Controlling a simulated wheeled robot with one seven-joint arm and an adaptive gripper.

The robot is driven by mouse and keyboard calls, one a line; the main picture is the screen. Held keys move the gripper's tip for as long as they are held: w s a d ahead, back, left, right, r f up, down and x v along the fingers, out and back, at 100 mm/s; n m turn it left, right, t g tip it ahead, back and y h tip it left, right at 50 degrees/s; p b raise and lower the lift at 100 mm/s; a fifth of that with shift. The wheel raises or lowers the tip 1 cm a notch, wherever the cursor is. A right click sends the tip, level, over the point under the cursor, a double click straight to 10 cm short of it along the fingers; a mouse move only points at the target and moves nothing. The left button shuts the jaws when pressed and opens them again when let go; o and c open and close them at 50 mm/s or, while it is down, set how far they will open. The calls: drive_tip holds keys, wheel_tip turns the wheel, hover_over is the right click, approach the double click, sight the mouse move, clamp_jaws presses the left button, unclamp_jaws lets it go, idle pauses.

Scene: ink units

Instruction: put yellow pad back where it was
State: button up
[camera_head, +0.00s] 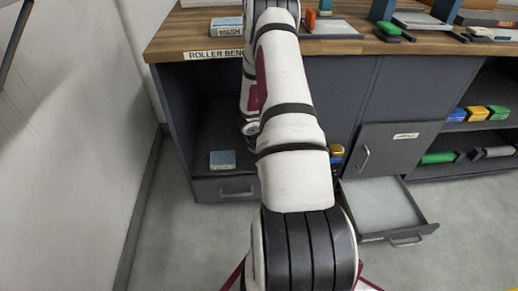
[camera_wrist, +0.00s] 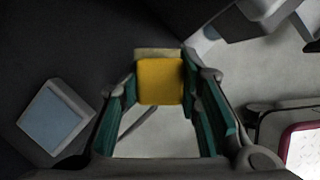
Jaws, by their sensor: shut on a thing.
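In the wrist view, the yellow pad (camera_wrist: 160,82) sits between the two teal-lined fingers of my gripper (camera_wrist: 163,95), which is shut on it. A tan edge shows along the pad's far side. In the head view, my own arm hides the gripper. A small yellow item (camera_head: 336,151) with blue under it shows just right of my arm there; I cannot tell whether it is the held pad.
A light blue-topped box (camera_head: 222,160) lies on the left lower shelf; a similar box (camera_wrist: 55,116) shows left of my gripper. An open drawer (camera_head: 381,208) juts out at right. Blue, yellow and green items (camera_head: 478,114) fill the right shelf. The worktop (camera_head: 190,38) is above.

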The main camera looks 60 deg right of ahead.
drive_tip(key=shift+w+d+f+b, duration=0.35)
drive_tip(key=shift+w+d+f, duration=0.35)
drive_tip(key=shift+w, duration=0.35)
drive_tip(key=shift+w+d+f+b, duration=0.4)
drive_tip(key=shift+w+d+f, duration=0.3)
drive_tip(key=shift+w, duration=0.3)
drive_tip(key=shift+w+d+f+b, duration=0.35)
drive_tip(key=shift+w+d+f, duration=0.35)
drive_tip(key=shift+w, duration=0.35)
drive_tip(key=shift+a+f, duration=0.1)
drive_tip(key=shift+f, duration=0.05)
drive_tip(key=o, duration=1.1)
drive_tip(key=p+v, duration=0.4)
drive_tip(key=v, duration=0.8)
drive_tip(key=shift+s, duration=0.1)
